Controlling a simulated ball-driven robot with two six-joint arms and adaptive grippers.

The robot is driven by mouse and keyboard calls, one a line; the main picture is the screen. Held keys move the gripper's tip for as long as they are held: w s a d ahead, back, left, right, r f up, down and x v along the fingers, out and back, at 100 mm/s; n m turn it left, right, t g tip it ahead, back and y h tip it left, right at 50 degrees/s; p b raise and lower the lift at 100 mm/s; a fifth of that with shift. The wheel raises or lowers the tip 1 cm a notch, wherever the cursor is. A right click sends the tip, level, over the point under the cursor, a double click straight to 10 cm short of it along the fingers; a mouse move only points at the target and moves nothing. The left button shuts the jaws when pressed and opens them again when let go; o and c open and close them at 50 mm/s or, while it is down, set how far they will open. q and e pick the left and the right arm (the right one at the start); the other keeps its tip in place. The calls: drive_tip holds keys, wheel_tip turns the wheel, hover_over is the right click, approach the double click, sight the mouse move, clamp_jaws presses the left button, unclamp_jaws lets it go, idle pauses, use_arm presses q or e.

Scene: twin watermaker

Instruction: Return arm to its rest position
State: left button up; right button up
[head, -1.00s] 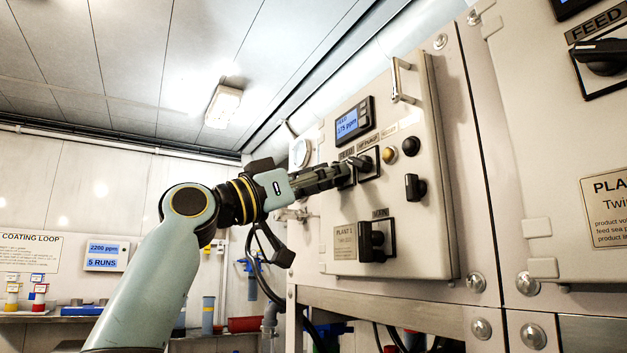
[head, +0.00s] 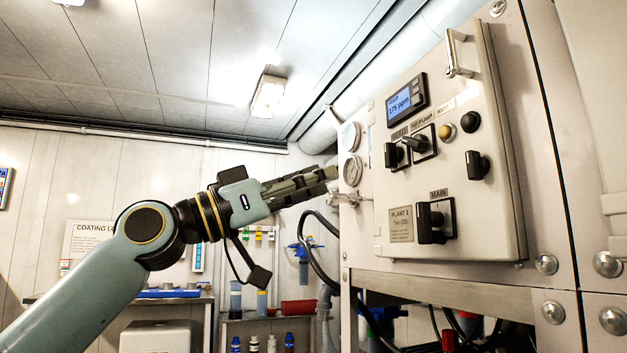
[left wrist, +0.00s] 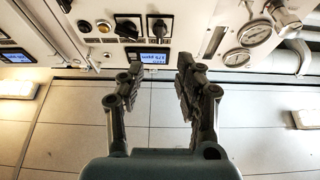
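My left arm comes in from the left in the head view. Its gripper (head: 326,180) is held in the air just left of the Plant 1 control panel (head: 385,220), near the pressure gauges, apart from the panel knobs. In the left wrist view the two fingers of the left gripper (left wrist: 158,90) are spread apart with nothing between them. The panel display (head: 405,101) reads 175 ppm; part of it also shows between the fingers in the left wrist view (left wrist: 155,58). My right gripper is not in view.
The panel carries a feed knob (head: 393,155), an HP pump knob (head: 418,143), a main switch (head: 432,221) and a metal handle (head: 455,52). Two gauges (head: 351,168) stand by the panel's left side. A shelf with bottles (head: 270,345) is behind.

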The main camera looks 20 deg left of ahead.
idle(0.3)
